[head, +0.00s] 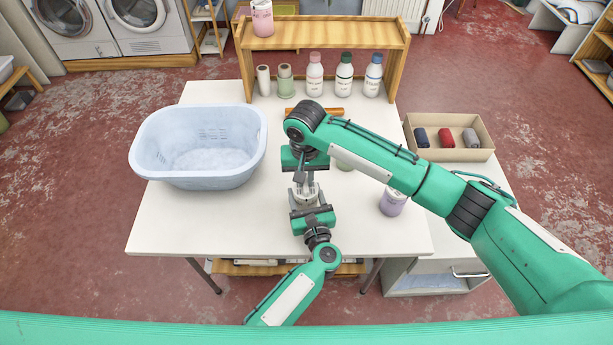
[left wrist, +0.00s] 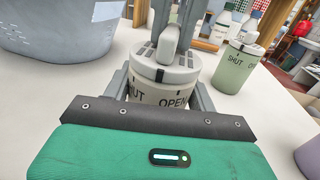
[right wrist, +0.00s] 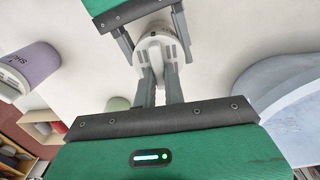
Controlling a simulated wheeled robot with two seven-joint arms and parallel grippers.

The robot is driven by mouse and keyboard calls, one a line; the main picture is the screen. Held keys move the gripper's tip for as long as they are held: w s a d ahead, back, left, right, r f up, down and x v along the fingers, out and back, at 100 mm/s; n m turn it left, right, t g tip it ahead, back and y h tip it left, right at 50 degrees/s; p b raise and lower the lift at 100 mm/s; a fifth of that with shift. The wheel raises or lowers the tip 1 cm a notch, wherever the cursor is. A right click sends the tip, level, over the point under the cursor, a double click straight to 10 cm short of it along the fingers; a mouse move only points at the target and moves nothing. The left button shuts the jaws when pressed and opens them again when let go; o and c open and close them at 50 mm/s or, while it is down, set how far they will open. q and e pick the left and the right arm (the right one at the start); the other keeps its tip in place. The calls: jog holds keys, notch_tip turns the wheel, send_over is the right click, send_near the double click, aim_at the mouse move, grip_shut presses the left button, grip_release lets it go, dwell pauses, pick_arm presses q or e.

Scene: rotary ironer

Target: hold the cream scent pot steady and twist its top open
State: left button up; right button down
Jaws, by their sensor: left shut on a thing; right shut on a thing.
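The cream scent pot (head: 306,196) stands on the white table, mostly hidden by my arms in the head view. In the left wrist view its cream body (left wrist: 160,94) carries the words SHUT and OPEN below a grey slotted top (left wrist: 158,72) with a raised bar. My left gripper (left wrist: 163,90) is shut around the body, one finger on each side. My right gripper (right wrist: 158,62) comes from above and is shut on the bar of the top, which also shows in the right wrist view (right wrist: 154,48). The pot looks upright.
A green pot (left wrist: 238,70) stands beyond the cream one and a lilac pot (head: 392,204) to its right. A pale blue basket (head: 205,180) fills the table's left. Several bottles (head: 344,78) stand by the wooden shelf (head: 325,33). A box (head: 480,154) holds rolled cloths at right.

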jog(key=n, duration=0.5)
jog(key=shift+a+n, duration=0.2)
jog(key=shift+n, duration=0.2)
dwell(0.4)
jog(key=c, duration=1.5)
grip_release()
jog(key=shift+s, duration=0.1)
jog(key=shift+o, duration=0.2)
notch_tip(320, 180, up, 12)
pick_arm(q)
jog(key=o, duration=1.2)
jog(key=shift+c, duration=0.2)
